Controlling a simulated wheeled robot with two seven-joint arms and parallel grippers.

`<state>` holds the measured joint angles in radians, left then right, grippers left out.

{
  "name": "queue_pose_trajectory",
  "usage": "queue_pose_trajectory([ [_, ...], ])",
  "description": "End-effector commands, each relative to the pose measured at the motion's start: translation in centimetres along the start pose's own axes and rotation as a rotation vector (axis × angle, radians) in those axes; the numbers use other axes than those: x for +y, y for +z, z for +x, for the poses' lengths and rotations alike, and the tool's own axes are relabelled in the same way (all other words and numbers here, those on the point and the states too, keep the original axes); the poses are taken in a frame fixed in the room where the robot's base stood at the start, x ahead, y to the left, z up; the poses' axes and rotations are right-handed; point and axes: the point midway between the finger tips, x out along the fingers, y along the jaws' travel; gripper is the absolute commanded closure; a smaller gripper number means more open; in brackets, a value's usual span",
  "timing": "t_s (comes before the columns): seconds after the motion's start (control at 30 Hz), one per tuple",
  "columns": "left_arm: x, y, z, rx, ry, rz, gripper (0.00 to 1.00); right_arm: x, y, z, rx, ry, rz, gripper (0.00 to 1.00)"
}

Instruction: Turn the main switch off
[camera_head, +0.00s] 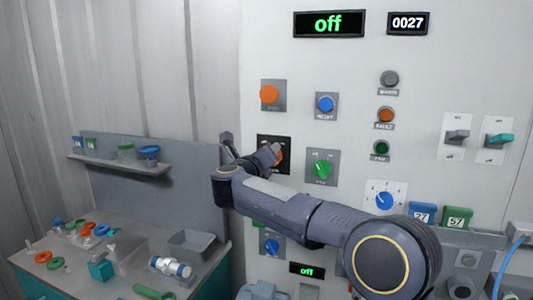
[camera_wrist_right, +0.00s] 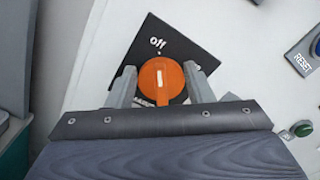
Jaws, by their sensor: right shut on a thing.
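The main switch is an orange round knob (camera_wrist_right: 161,80) on a black plate (camera_wrist_right: 184,57), with a white line on its face. In the right wrist view the line points at the word "off". In the head view the black plate (camera_head: 286,141) and part of the orange knob (camera_head: 279,158) show behind my right gripper (camera_head: 271,153). In the right wrist view my right gripper (camera_wrist_right: 161,84) has one finger on each side of the knob and is shut on it. A display (camera_head: 328,23) at the top of the panel reads "off" in green. My left gripper is not in view.
Near the switch are an orange button (camera_head: 269,94), a blue reset button (camera_head: 325,104) and a green knob (camera_head: 321,169). A blue dial (camera_head: 384,200) and two levers (camera_head: 458,136) (camera_head: 500,139) are further right. A cluttered bench (camera_head: 75,285) stands left.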

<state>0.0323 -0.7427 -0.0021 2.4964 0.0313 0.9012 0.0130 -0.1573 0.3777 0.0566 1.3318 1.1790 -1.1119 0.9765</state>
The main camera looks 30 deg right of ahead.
Motion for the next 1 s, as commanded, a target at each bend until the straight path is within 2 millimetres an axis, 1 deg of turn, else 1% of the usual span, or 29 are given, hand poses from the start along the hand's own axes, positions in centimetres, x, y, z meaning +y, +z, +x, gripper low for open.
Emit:
queue_pose_trajectory([
  [0.2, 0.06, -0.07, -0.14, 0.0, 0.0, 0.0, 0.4, 0.18, -0.04, -0.03, 0.001, 0.002, -0.048, 0.76],
  [0.63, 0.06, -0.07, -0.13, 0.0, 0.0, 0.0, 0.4, 0.22, -0.09, -0.03, 0.001, 0.002, -0.058, 0.76],
  [0.67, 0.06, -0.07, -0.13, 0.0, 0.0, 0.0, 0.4, 0.22, -0.09, -0.03, 0.001, 0.002, -0.058, 0.52],
  [0.8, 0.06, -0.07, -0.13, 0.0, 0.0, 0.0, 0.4, 0.2, -0.07, -0.02, 0.001, 0.002, -0.057, 0.34],
  [0.83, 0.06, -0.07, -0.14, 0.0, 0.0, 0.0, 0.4, 0.18, -0.07, -0.02, 0.0, 0.001, -0.057, 0.32],
  [1.0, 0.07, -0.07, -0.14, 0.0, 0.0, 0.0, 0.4, 0.13, -0.03, -0.01, 0.0, 0.001, -0.055, 0.32],
])
